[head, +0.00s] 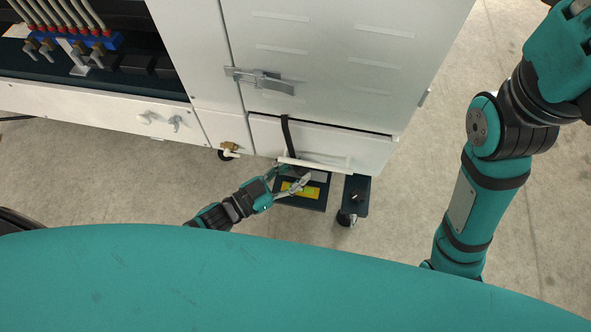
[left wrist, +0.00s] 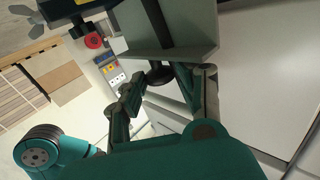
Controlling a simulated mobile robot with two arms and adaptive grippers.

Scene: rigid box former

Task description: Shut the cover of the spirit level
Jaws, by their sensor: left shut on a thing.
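The yellow spirit level (head: 300,190) lies low on a dark base below the white cabinet. A pale flap (head: 316,163), apparently its cover, stands out just above it, seen nearly edge-on. A black strap (head: 288,138) runs up from there. My left gripper (head: 291,178) is at the flap's left end, over the level, partly hiding it. In the left wrist view, its fingers (left wrist: 162,84) are shut around a black knob-like piece (left wrist: 158,75) at the edge of a grey-green plate (left wrist: 190,35). The spirit level cannot be made out there. My right gripper is outside the head view.
The white cabinet (head: 340,60) with a metal latch (head: 260,80) rises directly above the level. The concrete floor (head: 400,215) farther right is clear.

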